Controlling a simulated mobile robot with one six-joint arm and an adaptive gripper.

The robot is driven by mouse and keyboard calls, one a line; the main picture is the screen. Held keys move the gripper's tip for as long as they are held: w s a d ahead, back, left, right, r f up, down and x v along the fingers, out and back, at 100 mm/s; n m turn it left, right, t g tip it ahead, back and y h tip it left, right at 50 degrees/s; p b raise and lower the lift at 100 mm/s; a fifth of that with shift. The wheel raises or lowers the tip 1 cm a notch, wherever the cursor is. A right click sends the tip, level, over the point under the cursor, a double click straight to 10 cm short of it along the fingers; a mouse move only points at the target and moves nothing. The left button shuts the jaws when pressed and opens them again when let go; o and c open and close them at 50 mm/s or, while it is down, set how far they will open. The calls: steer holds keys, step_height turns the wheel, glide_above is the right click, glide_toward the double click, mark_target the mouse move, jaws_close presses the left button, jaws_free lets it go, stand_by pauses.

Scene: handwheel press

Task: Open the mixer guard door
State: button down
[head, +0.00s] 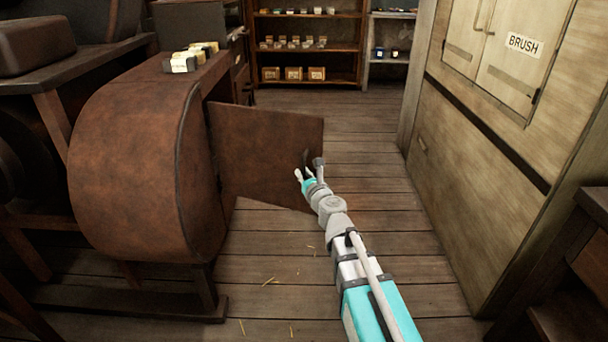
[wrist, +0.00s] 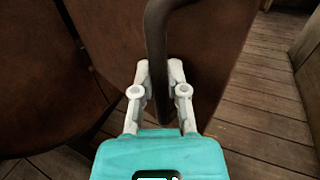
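The mixer guard door (head: 262,148) is a flat reddish-brown panel. It stands swung out from the rounded brown mixer housing (head: 140,165), with a clear opening at the housing's side. Its dark bar handle (head: 306,157) is near the door's free edge. In the wrist view, the handle (wrist: 157,45) runs down between the two pale fingers of my gripper (wrist: 160,75). The fingers lie close on both sides of the bar and look shut on it. In the head view my gripper (head: 308,175) is at the handle, and its finger contact is too small to make out.
A pale wooden cabinet labelled BRUSH (head: 510,65) stands on the right. Shelves (head: 310,50) with small boxes stand at the back. The plank floor (head: 370,165) between door and cabinet is clear. Small yellow-topped items (head: 190,57) sit on the bench behind the housing.

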steer(key=c, duration=0.6)
jaws_free()
steer(key=shift+c, duration=0.2)
steer(key=shift+s, duration=0.15)
steer(key=v, duration=0.7)
steer(key=shift+s+d, duration=0.1)
steer(key=shift+d, duration=0.05)
